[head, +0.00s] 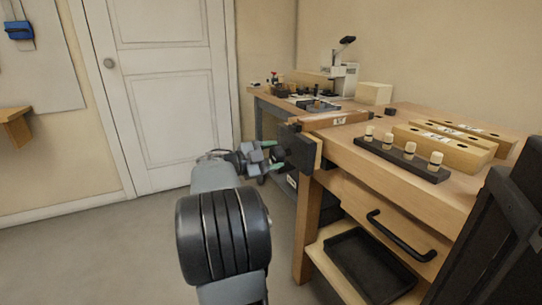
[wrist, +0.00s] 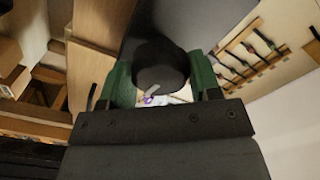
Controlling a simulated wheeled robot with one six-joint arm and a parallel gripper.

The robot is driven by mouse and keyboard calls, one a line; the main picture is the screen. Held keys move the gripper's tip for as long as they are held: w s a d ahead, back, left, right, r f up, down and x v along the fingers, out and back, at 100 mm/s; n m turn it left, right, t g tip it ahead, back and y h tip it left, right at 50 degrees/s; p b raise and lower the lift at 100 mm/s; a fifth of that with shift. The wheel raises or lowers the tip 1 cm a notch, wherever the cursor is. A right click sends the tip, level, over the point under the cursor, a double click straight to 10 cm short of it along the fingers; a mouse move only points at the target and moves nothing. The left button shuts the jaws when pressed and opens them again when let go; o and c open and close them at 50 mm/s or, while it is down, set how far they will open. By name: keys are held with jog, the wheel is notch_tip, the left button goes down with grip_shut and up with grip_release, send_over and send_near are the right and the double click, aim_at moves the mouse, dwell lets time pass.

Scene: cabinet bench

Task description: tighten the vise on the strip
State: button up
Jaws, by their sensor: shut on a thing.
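The dark vise (head: 297,150) is fixed to the near left end of the wooden bench, with a wooden face beside its dark jaw. My gripper (head: 271,156) reaches the vise's outer side from the left. In the wrist view my gripper (wrist: 163,80) has its green fingers on both sides of a dark round knob (wrist: 160,62), which seems to be the vise's handle, and is shut on it. A dark plate of the vise (wrist: 175,22) lies behind the knob. A pale labelled strip (head: 338,120) shows at the bench end above the vise; its seat between the jaws is hidden.
A dark rack with several pale-topped pegs (head: 402,160) and wooden blocks (head: 445,147) stand on the bench. A second bench with tools (head: 310,103) stands behind. The floor to the left is clear.

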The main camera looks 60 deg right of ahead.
jog(key=o, duration=0.8)
jog(key=shift+v, duration=3.55)
